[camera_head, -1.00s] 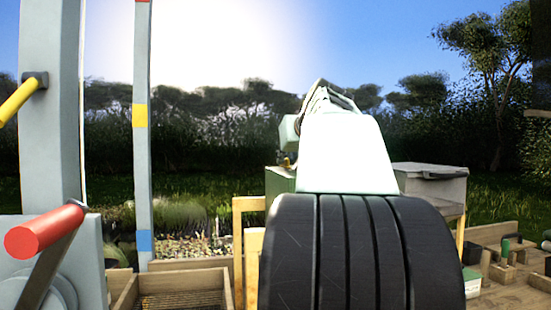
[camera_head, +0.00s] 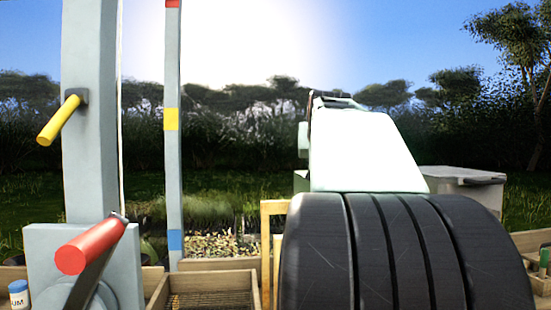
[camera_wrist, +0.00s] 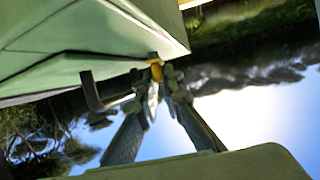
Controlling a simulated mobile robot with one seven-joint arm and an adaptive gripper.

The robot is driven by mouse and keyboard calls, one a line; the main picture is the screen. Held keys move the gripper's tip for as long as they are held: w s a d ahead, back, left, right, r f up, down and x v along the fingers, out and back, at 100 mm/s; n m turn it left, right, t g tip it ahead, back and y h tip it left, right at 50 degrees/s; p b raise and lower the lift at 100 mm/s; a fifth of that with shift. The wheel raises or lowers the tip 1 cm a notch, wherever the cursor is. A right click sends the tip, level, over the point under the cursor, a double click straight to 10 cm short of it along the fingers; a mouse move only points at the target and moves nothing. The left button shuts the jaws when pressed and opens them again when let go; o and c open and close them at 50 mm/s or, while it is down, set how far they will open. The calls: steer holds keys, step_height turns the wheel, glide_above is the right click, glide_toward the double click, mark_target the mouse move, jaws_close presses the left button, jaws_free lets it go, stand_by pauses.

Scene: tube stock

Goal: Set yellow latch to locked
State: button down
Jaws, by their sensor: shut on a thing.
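The yellow latch (camera_wrist: 156,71) shows in the wrist view as a small yellow piece at the corner of a green box (camera_wrist: 85,70). My gripper (camera_wrist: 163,88) has its fingertips together at the yellow piece, shut on it. The fingertips cover part of the latch, so I cannot tell whether it is set to locked. In the head view my arm hides the gripper and the latch.
A dark bent handle (camera_wrist: 95,95) juts from the box beside the fingers. In the head view, a grey post (camera_head: 90,130) with a yellow handle (camera_head: 60,120) and a red-gripped crank (camera_head: 90,245) stand left. A grey lidded box (camera_head: 465,182) is right; a wooden tray (camera_head: 160,290) is low.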

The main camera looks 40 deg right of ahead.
steer(key=shift+w+a+m+g+h, duration=0.1)
steer(key=shift+w+m+g+h, duration=0.05)
steer(key=shift+m+g+h, duration=1)
steer(key=shift+w+a+m+g+h, duration=0.15)
steer(key=shift+m+g+h, duration=0.6)
steer(key=shift+m+g, duration=0.7)
steer(key=m+g+p, duration=0.2)
steer(key=m+g+h+p, duration=0.1)
steer(key=g, duration=0.1)
steer(key=shift+w+r+m, duration=0.1)
steer(key=shift+r+m, duration=0.15)
steer(key=shift+m, duration=0.15)
steer(key=m+g+p, duration=0.2)
steer(key=p, duration=0.1)
steer(key=shift+d+r+g+p, duration=0.1)
steer(key=shift+g+p, duration=0.2)
steer(key=shift+p, duration=0.1)
steer(key=m+g+p, duration=0.3)
steer(key=p, duration=0.3)
steer(key=shift+y+p, duration=0.35)
steer(key=shift+y, duration=0.05)
steer(key=m+g+p, duration=0.1)
steer(key=p, duration=0.2)
steer(key=shift+y, duration=0.4)
steer(key=shift+f+g+p, duration=0.25)
steer(key=shift+g+p, duration=0.05)
steer(key=shift+f+m+g+p, duration=0.3)
steer(key=shift+m+p, duration=0.2)
steer(key=shift+p, duration=0.05)
